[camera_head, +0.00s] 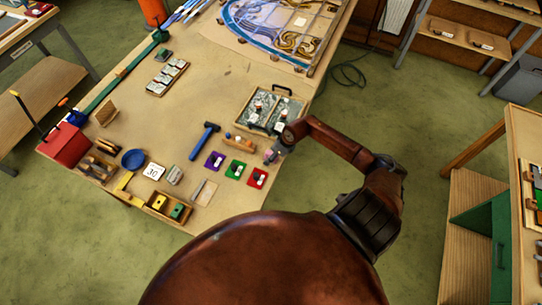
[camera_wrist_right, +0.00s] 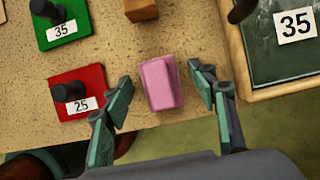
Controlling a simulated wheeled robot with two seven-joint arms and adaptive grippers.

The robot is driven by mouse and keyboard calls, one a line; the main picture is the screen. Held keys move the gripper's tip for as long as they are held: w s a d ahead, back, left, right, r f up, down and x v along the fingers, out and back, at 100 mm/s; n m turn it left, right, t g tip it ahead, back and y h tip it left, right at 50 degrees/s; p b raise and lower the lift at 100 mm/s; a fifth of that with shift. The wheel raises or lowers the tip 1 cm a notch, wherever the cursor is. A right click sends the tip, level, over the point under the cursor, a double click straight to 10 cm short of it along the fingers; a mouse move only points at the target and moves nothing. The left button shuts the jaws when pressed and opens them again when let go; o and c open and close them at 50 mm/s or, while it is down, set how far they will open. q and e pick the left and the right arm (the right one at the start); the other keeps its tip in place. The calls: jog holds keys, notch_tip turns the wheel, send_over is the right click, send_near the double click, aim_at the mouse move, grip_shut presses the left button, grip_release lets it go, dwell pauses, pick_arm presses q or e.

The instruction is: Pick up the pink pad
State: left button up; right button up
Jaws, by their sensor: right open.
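The pink pad (camera_wrist_right: 161,83) is a small block lying on the worktable in the right wrist view, near the table's edge. My right gripper (camera_wrist_right: 163,100) is open, with one green-padded finger on each side of the pad. A gap shows between each finger and the pad, and I cannot tell how high the fingertips are above the table. In the head view my right gripper (camera_head: 279,150) is over the table's right edge, and the pad beside it is small and partly hidden. My left gripper is not in view.
A red plate (camera_wrist_right: 78,93) marked 25 and a green plate (camera_wrist_right: 62,24) marked 35, both with dark knobs, lie left of the pad. A wooden block (camera_wrist_right: 140,9) lies beyond it. A framed dark board (camera_wrist_right: 270,65) marked 35 stands close on the right.

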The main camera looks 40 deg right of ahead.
aim_at(270, 153)
jog(key=c, duration=1.3)
jog(key=shift+c, duration=0.2)
jog(key=shift+r+b, duration=0.3)
jog(key=shift+r, duration=0.15)
notch_tip(270, 153, up, 2)
jog(key=shift+s+r+b, duration=0.1)
jog(key=shift+r+b, duration=0.1)
jog(key=shift+b, duration=0.5)
jog(key=s+a+r+b, duration=0.3)
jog(key=s+a+r, duration=0.3)
jog(key=s+r, duration=0.3)
jog(key=s, duration=0.3)
jog(key=shift+s+a+r, duration=0.15)
jog(key=shift+r, duration=0.25)
